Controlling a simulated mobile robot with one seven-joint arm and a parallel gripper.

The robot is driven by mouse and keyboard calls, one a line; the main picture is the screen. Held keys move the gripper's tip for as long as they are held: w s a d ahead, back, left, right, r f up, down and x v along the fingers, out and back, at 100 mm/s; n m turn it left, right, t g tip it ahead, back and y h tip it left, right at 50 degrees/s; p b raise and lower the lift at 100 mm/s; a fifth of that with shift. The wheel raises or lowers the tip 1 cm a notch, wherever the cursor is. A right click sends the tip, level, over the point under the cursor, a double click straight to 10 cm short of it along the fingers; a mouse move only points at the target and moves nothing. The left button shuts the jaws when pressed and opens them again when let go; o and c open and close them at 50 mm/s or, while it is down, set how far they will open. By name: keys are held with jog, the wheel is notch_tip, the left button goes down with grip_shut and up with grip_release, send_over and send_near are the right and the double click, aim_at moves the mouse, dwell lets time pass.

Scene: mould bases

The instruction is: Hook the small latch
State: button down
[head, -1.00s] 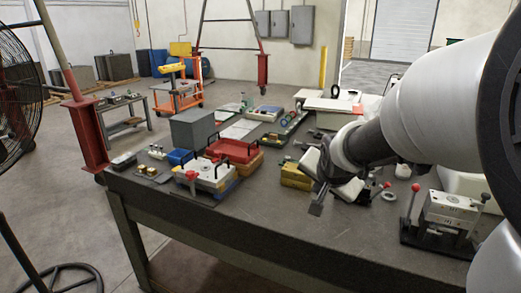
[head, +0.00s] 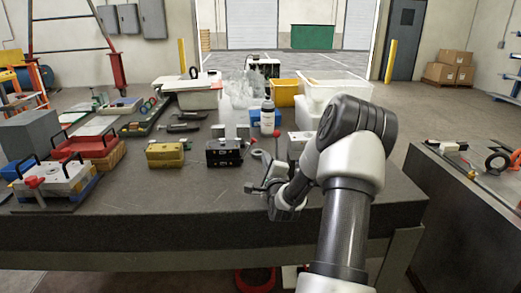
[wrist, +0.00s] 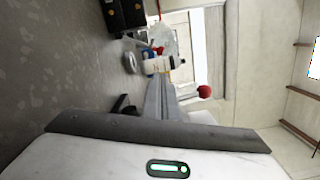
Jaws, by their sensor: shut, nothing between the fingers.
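My gripper (head: 258,189) is shut and empty, just above the dark table near its front edge. In the wrist view, its closed grey fingers (wrist: 161,98) point towards the back of the table. A grey mould base (head: 298,143) stands behind my arm and is partly hidden by it. A red ball knob (wrist: 204,91) shows right of the fingers in the wrist view. A black mould block (head: 224,153) and a yellow one (head: 165,155) stand to the left. I cannot make out the small latch.
A grey ring (head: 257,154) lies beside the black block. A white bottle (head: 267,118) stands behind it. Bins (head: 284,93) line the back. The table front (head: 165,203) is clear. Another bench (head: 455,205) stands right.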

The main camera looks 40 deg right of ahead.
aim_at(247, 150)
jog(key=shift+w, duration=0.1)
jog(key=x, duration=0.9)
jog(key=shift+w+d, duration=0.2)
jog(key=shift+w, duration=0.15)
jog(key=shift+b, duration=0.3)
jog(key=w+a+r+n+b, duration=0.2)
jog(key=a+r+n+b, duration=0.1)
jog(key=a+n+b, duration=0.1)
jog(key=shift+w+a+n+g+b, duration=0.3)
jog(key=shift+w+n+b, duration=0.1)
jog(key=shift+n+b, duration=0.4)
jog(key=shift+a, duration=0.1)
dwell(0.4)
